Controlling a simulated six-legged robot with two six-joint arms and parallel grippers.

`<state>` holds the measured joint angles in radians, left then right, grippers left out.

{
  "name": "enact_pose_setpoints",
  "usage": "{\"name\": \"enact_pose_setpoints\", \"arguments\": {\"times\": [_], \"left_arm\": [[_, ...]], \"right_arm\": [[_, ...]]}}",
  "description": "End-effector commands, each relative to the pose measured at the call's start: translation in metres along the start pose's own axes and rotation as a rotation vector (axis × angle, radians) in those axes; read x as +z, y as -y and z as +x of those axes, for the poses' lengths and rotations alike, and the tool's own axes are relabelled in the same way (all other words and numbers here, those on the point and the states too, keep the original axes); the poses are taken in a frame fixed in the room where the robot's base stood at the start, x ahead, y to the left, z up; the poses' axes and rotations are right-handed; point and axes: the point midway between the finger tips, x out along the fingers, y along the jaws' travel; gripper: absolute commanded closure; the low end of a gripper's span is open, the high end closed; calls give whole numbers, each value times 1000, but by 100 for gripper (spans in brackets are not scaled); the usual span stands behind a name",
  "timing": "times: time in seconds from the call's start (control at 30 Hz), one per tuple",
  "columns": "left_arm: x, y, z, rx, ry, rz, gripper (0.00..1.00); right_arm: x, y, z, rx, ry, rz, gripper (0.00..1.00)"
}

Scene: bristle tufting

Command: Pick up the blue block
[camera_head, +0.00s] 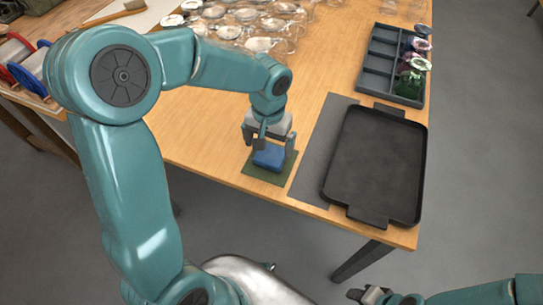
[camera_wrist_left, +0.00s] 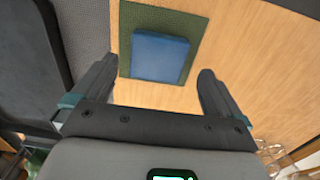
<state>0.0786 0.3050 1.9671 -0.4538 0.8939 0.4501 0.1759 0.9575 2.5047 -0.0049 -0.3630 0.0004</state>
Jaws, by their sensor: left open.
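The blue block (camera_head: 268,158) lies on a small dark green mat (camera_head: 254,174) near the table's front edge. In the left wrist view the blue block (camera_wrist_left: 160,57) sits between and beyond my two finger tips, on the green mat (camera_wrist_left: 193,24). My left gripper (camera_head: 267,141) points down just above the block, its fingers apart and empty; it also shows in the left wrist view (camera_wrist_left: 156,68). Whether the fingers overlap the block's height is unclear. My right gripper (camera_head: 366,294) is small at the bottom edge, away from the table; its jaws cannot be made out.
A grey mat (camera_head: 312,170) and a black tray (camera_head: 375,165) lie right of the block. A grey compartment box (camera_head: 378,70) with small glass-like items stands behind. Many clear glass pieces (camera_head: 258,28) crowd the back. Bare wood (camera_head: 205,125) lies left of the green mat.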

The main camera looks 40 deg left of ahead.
Motion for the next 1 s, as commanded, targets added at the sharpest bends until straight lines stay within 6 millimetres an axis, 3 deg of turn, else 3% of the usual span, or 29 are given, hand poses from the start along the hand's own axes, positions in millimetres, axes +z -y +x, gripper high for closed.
{"name": "enact_pose_setpoints", "arguments": {"times": [0.17, 0.4, 0.7, 0.73, 0.87, 1.0], "left_arm": [[-2, -1, 14, -1, 2, 2, 0], [-9, -3, 51, -1, 3, 2, 0], [-10, -3, 59, 0, -1, 1, 0], [-10, -3, 59, 0, -1, 1, 3], [-10, -3, 59, 0, -1, 1, 46], [-10, -3, 58, 0, -1, 1, 47]], "right_arm": [[0, 0, 0, 0, 0, 0, 57], [0, 0, 0, 0, 0, 0, 57], [0, 0, 0, 0, 0, 0, 57], [0, 0, 0, 0, 0, 0, 57], [0, 0, 0, 0, 0, 0, 57], [0, 0, 0, 0, 0, 0, 57]]}}
